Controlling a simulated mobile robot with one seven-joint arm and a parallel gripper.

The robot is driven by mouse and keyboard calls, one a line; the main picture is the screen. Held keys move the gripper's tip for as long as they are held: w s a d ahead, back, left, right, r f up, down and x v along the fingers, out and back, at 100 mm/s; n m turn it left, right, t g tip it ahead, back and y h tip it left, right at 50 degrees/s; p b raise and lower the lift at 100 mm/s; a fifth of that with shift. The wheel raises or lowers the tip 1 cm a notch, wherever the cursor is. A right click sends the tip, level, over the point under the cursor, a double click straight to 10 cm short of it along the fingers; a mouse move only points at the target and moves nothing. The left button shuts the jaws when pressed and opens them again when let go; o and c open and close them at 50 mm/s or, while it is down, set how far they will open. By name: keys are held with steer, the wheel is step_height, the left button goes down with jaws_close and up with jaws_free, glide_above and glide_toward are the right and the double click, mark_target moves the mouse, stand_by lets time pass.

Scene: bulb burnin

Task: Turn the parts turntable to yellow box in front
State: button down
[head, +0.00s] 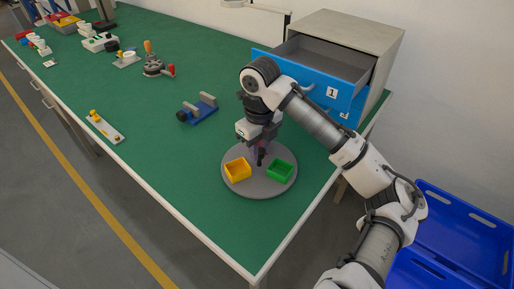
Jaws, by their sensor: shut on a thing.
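The parts turntable (259,190) is a round grey disc on the green bench near its right front corner. A yellow box (237,171) stands on its left front part, and a green box (281,171) on its right part. My gripper (261,160) points down over the disc, between and a little behind the two boxes. It is shut on a part of the turntable; its fingers and wrist hide most of that part. The back of the disc is partly hidden behind my gripper.
A drawer cabinet (372,36) with an open top drawer stands behind my arm. A blue vice-like fixture (198,109) lies left of the turntable, and a board with a yellow knob (104,127) farther left. Blue crates (462,235) stand at the right. The bench front is clear.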

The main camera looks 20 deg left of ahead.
steer(key=shift+n+b, duration=0.45)
steer(key=shift+n, duration=0.05)
steer(key=c, duration=1.2)
jaws_free()
steer(key=shift+o, duration=0.2)
step_height(320, 180, up, 14)
steer(key=shift+f, duration=0.1)
